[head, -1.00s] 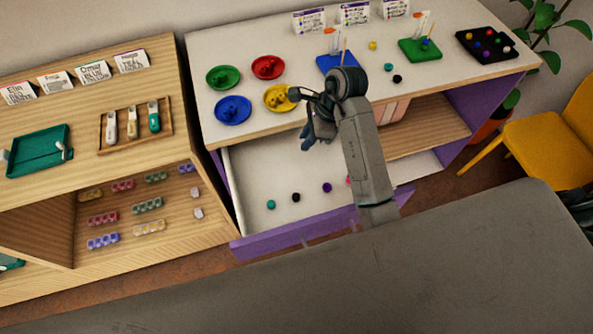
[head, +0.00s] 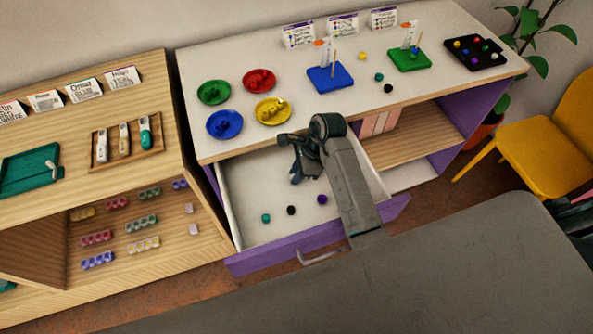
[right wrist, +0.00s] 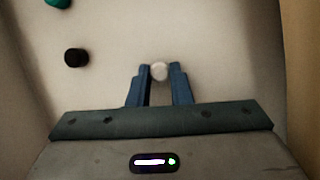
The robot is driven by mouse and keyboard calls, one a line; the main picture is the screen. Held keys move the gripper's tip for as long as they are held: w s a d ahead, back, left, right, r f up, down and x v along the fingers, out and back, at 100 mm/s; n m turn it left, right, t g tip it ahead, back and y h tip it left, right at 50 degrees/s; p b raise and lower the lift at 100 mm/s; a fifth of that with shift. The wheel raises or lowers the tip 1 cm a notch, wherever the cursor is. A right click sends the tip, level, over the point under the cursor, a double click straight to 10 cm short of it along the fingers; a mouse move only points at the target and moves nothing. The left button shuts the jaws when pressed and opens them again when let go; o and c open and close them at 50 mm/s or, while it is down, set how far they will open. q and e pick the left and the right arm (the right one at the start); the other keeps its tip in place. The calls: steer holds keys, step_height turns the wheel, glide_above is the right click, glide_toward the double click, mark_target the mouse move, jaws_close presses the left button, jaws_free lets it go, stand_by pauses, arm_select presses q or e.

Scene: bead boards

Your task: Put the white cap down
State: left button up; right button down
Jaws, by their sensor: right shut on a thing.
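The white cap (right wrist: 159,71) is between the blue fingertips of my right gripper (right wrist: 159,76) in the right wrist view, and the gripper is shut on it. In the head view my right gripper (head: 296,172) is over the open drawer (head: 240,188), and the cap cannot be made out there. The pale drawer floor lies below the cap; I cannot tell whether the cap touches it. My left gripper is not in view.
In the drawer are a teal bead (head: 266,218), a black bead (head: 291,210) and a purple bead (head: 322,199). The tabletop above holds a yellow plate (head: 285,119), a blue plate (head: 225,125), a blue board (head: 332,79) and a green board (head: 410,60).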

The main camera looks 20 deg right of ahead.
steer(key=shift+f, duration=0.15)
steer(key=c, duration=1.3)
jaws_free()
steer(key=shift+r, duration=0.35)
steer(key=p+v, duration=0.1)
steer(key=v, duration=1)
steer(key=shift+d+r, duration=0.2)
steer(key=shift+r, duration=0.1)
